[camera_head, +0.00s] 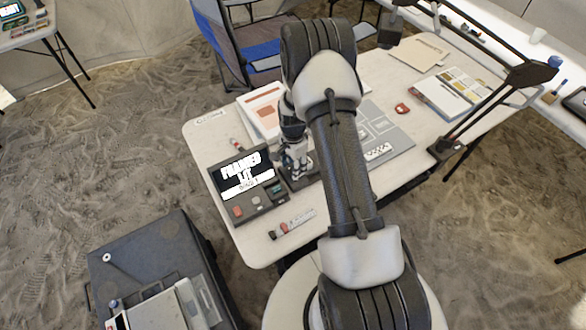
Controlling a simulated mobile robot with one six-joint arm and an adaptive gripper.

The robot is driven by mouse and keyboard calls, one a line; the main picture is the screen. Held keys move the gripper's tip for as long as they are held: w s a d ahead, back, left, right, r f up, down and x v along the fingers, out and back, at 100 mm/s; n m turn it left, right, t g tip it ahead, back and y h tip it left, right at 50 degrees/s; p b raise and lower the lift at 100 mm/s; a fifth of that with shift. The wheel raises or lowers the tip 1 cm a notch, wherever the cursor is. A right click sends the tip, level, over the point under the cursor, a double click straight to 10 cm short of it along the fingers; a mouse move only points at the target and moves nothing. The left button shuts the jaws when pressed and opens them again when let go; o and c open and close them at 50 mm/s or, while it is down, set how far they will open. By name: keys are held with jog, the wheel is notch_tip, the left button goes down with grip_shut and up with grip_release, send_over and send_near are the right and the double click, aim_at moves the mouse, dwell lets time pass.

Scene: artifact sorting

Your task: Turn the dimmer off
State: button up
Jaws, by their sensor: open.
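My gripper (297,172) points down over the left part of the white table, close to a small dark box (306,181) that it partly covers. The jaws are open, and I see nothing held between them. Left of it is a dark console (262,209) with a lit screen (245,177) showing large white text that seems to read "FRAMED LIT". Red and green parts sit on the console's front. I cannot make out which part is the dimmer or how it is set; my gripper and arm hide some of this area.
A dark lamp arm (480,108) rises at right. A blue chair (250,45) stands behind. A dark crate (155,245) is front left.

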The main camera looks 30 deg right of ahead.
jog(key=shift+f, duration=0.75)
jog(key=shift+c, duration=0.4)
grip_shut()
